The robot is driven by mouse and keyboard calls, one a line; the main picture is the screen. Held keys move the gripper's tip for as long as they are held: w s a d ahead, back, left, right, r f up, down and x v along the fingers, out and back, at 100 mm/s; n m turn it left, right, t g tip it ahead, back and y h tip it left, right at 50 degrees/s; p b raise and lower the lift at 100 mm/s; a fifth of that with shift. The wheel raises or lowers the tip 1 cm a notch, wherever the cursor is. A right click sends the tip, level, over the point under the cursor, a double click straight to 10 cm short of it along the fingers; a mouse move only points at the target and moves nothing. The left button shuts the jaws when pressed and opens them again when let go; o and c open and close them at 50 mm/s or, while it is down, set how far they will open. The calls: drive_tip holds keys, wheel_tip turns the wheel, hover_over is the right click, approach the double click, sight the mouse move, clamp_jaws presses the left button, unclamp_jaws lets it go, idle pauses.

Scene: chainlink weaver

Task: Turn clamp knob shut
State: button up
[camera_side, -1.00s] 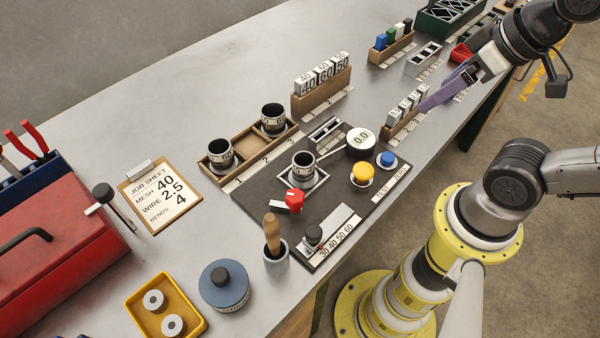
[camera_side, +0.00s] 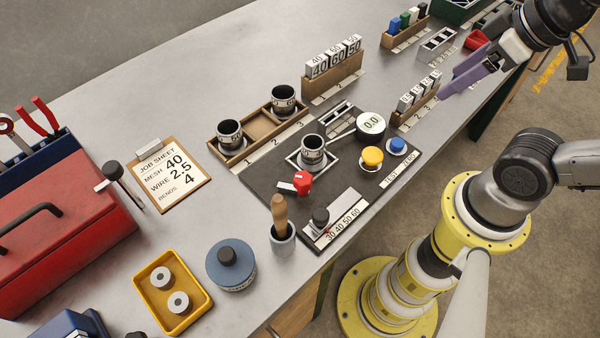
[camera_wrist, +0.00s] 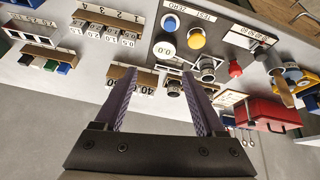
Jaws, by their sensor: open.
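The clamp knob, a red knob (camera_side: 302,183) with a pale bar at its left, sits on the dark fixture plate (camera_side: 262,185). It is just in front of the square clamp frame (camera_side: 294,160), which holds a dark, silver-rimmed cup (camera_side: 312,152). The red knob also shows in the wrist view (camera_wrist: 235,68), right of my fingers. My gripper (camera_side: 449,88), with purple fingers, is open and empty above the bench's far right part, well away from the knob. Its two fingers stand apart in the wrist view (camera_wrist: 160,78). I cannot tell the knob's exact turn.
Beside the knob on the plate are a round gauge (camera_side: 371,124), a yellow button (camera_side: 372,157), a blue button (camera_side: 396,146) and a black selector knob (camera_side: 320,218). A wooden-handled tool (camera_side: 280,218) stands upright in front. Numbered block racks (camera_side: 333,83) stand behind.

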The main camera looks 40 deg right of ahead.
drive_tip(key=w+a+r+n, duration=0.2)
drive_tip(key=w+r+n, duration=0.15)
drive_tip(key=n, duration=0.25)
drive_tip(key=n+g, duration=0.5)
drive_tip(key=n, duration=1)
hover_over(303, 177)
wheel_tip(303, 177, down, 6)
drive_tip(key=shift+m, duration=0.3)
wheel_tip(303, 177, down, 13)
drive_tip(key=shift+f, duration=0.1)
clamp_jaws()
